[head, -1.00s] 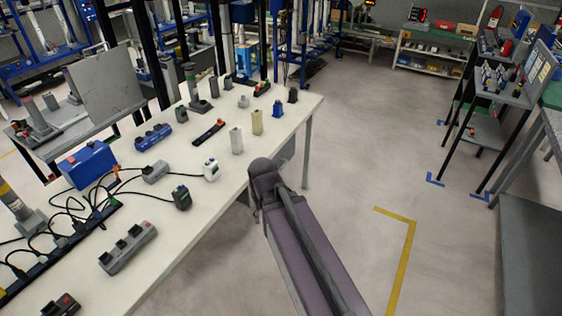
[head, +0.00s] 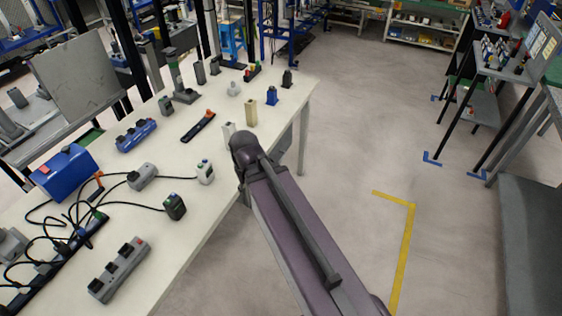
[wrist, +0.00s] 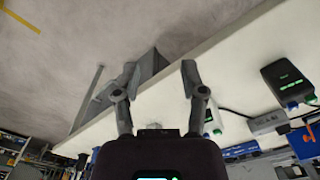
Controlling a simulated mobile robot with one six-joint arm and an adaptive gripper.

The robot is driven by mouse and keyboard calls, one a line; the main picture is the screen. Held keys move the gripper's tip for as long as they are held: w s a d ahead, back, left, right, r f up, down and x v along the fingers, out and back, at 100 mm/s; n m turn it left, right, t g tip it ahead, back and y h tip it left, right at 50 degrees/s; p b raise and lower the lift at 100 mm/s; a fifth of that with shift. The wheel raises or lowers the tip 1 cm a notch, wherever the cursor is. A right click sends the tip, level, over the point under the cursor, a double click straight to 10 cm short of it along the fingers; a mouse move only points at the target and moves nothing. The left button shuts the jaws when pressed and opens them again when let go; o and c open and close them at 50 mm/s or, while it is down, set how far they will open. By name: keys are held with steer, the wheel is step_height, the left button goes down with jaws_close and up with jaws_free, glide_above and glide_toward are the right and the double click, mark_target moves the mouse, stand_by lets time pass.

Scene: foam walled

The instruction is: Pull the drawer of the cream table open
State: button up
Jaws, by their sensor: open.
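The cream table (head: 185,218) fills the left half of the head view, with its long front edge running toward the far corner. In the wrist view its pale top (wrist: 225,65) lies on a slant. A grey box-like part, which looks like the drawer (wrist: 148,66), sticks out past the table's edge there. My gripper (wrist: 159,69) is open, with its two fingers spread on either side of the drawer in the picture. I cannot tell whether they touch it. In the head view my arm reaches the table's front edge and hides the fingers and most of the drawer.
Several devices stand on the table, including a blue box (head: 66,171), a grey switch block (head: 119,268) and a cream block (head: 251,111), with black cables among them.

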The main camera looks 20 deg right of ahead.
steer(key=shift+a, duration=0.3)
steer(key=shift+f, duration=0.1)
steer(key=w+d+f+m+t+y+b, duration=0.2)
steer(key=w+d+f+y+b, duration=0.3)
steer(key=f+b, duration=0.4)
steer(key=w+d+f+m+t+y+b, duration=0.25)
steer(key=w+d+f+b, duration=0.4)
steer(key=b, duration=0.45)
steer(key=w+d+f+m+t+b, duration=0.1)
steer(key=d+f+m+t+b, duration=0.1)
steer(key=d+b, duration=0.3)
steer(key=w+d+f+m+t+y+b, duration=0.1)
steer(key=w+d+f+t+b, duration=0.1)
steer(key=d+b, duration=0.4)
steer(key=w+d+f+m+t+y+b, duration=0.1)
steer(key=w+d+m+t+b, duration=0.1)
steer(key=d+b, duration=0.3)
steer(key=d+t, duration=0.1)
steer(key=d, duration=0.3)
steer(key=shift+d+f+m+t, duration=0.2)
steer(key=shift+f+m+t, duration=0.15)
steer(key=shift+f, duration=0.05)
steer(key=shift+w+a, duration=0.1)
